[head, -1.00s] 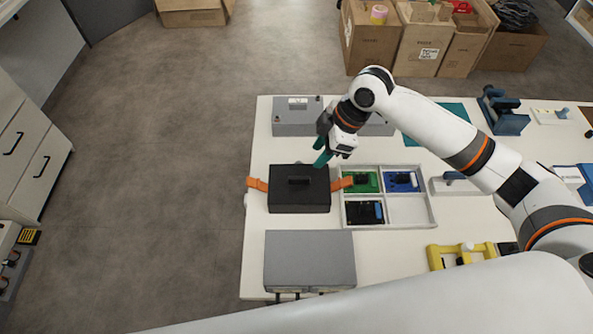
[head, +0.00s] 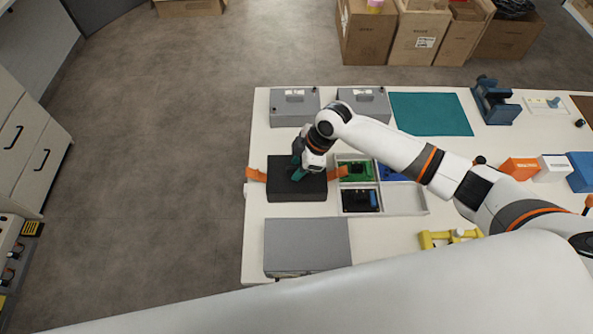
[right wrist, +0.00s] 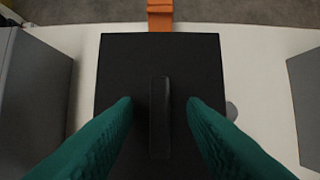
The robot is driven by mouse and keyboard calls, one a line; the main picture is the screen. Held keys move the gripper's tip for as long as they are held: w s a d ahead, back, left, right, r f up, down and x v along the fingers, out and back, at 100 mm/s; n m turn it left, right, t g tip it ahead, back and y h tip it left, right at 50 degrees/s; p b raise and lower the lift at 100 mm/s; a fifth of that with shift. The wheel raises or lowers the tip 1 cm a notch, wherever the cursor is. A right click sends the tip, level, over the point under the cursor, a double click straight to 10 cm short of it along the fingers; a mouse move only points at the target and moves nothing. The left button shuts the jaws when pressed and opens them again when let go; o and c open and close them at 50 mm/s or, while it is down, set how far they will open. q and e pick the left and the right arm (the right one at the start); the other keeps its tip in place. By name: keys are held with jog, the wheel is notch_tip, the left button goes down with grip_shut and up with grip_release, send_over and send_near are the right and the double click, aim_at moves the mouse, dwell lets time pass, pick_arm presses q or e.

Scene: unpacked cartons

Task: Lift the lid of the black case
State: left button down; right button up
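The black case (head: 310,188) sits closed on the white table, with an orange strap (head: 256,174) out to its left and another orange strap (head: 338,172) to its right. In the right wrist view the case lid (right wrist: 208,65) fills the middle, with a raised black handle (right wrist: 160,118) on top. My right gripper (head: 297,174) is over the lid. Its green fingers stand apart on either side of the handle (right wrist: 160,105), open, with nothing between them but the handle. I cannot tell whether they touch the lid. My left gripper is not in view.
A tray (head: 404,211) with several circuit boards stands right of the case. A grey case (head: 307,243) is in front, and grey boxes (head: 295,107) stand behind. A teal mat (head: 430,114) lies at the back. Cardboard cartons (head: 385,35) stand on the floor beyond.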

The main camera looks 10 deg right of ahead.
grip_shut()
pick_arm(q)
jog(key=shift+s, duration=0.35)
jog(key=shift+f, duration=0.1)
pick_arm(e)
jog(key=shift+r, duration=0.15)
